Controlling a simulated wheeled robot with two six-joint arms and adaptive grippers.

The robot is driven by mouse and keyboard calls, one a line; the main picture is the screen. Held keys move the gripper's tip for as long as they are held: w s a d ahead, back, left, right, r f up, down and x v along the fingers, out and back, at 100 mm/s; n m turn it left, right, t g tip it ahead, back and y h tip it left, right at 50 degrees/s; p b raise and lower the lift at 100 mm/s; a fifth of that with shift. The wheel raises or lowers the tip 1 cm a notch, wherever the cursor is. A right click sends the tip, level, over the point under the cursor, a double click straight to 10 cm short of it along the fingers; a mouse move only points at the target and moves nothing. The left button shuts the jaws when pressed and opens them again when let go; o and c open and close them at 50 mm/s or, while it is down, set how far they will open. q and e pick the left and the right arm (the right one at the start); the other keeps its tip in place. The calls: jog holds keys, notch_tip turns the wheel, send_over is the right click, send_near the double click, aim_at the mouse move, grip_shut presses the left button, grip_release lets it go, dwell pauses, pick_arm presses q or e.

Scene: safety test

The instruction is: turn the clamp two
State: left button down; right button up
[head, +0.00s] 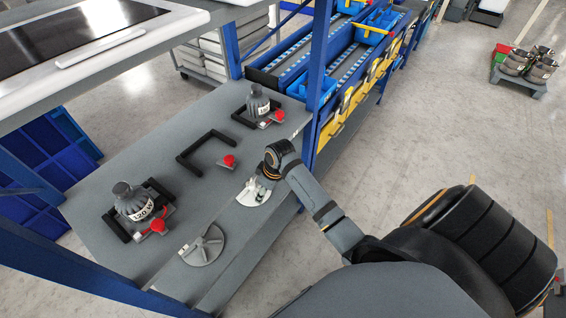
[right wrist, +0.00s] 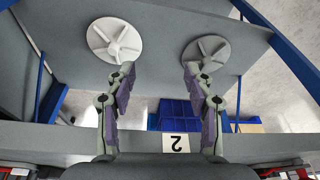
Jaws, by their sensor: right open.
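Two round spoked handwheels sit at the front of the grey bench. The grey handwheel (head: 203,246) is nearer in the head view; the white handwheel (head: 254,193) is partly hidden by my right gripper (head: 265,178). In the right wrist view, a pale handwheel (right wrist: 114,40) is at left and a greyer handwheel (right wrist: 206,55) at right. Contact cannot be told. An upside-down label 2 (right wrist: 176,146) shows between the finger bases. My left gripper is out of view.
Dark weights (head: 132,199) and (head: 257,102) stand in black frames on the bench (head: 210,165), beside red knobs. An empty black bracket (head: 205,150) lies between them. A blue rack post (head: 320,60) and blue bins stand behind.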

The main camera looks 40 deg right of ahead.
jog(key=s+d+f+m+b, duration=0.1)
jog(key=s+f, duration=0.2)
jog(key=f, duration=0.6)
jog(key=s+d+f+m+h+b, duration=0.1)
jog(key=s+d+f+m, duration=0.1)
jog(key=f, duration=0.8)
jog(key=shift+s+f+b, duration=0.3)
jog(key=shift+s, duration=0.45)
